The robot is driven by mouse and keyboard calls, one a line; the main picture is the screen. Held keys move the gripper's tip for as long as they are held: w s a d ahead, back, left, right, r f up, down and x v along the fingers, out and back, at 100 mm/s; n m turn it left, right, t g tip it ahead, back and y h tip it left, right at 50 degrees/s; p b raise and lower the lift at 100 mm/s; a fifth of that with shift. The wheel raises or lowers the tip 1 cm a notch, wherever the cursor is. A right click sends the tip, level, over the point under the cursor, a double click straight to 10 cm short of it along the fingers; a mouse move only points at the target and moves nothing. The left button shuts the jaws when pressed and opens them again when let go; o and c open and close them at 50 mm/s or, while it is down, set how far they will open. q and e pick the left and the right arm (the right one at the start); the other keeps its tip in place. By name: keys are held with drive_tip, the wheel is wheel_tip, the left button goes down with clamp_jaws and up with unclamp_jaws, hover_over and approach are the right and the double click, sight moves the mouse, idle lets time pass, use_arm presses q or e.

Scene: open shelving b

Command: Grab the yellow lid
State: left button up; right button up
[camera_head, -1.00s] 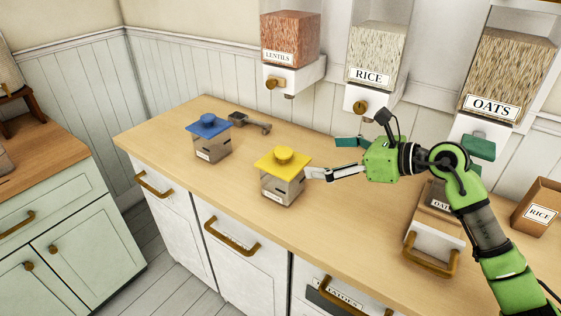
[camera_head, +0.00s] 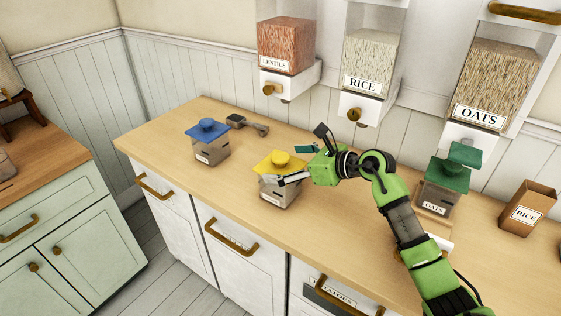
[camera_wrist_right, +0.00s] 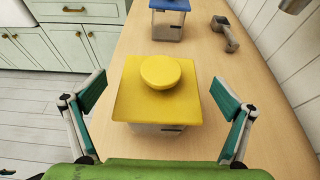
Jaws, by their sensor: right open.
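The yellow lid (camera_head: 279,163) is a square plate with a round knob. It sits on a clear container (camera_head: 280,192) near the middle of the counter. In the right wrist view the yellow lid (camera_wrist_right: 160,88) lies between the two spread fingers. My right gripper (camera_head: 297,164) comes in from the right at the lid's height, with one finger passing in front of the container's near side. It is open, and in the wrist view a gap shows between each finger and the lid. My left gripper is not in view.
A blue-lidded container (camera_head: 209,148) and a grey scoop (camera_head: 250,125) stand farther left on the counter. A green-lidded oats container (camera_head: 439,190) and an open rice box (camera_head: 526,210) stand to the right. Lentils (camera_head: 284,48), rice (camera_head: 370,62) and oats (camera_head: 490,85) dispensers hang above.

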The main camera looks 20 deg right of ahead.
drive_tip(key=shift+x, duration=0.9)
drive_tip(key=c, duration=1.2)
drive_tip(key=shift+r, duration=0.1)
drive_tip(key=shift+c, duration=0.2)
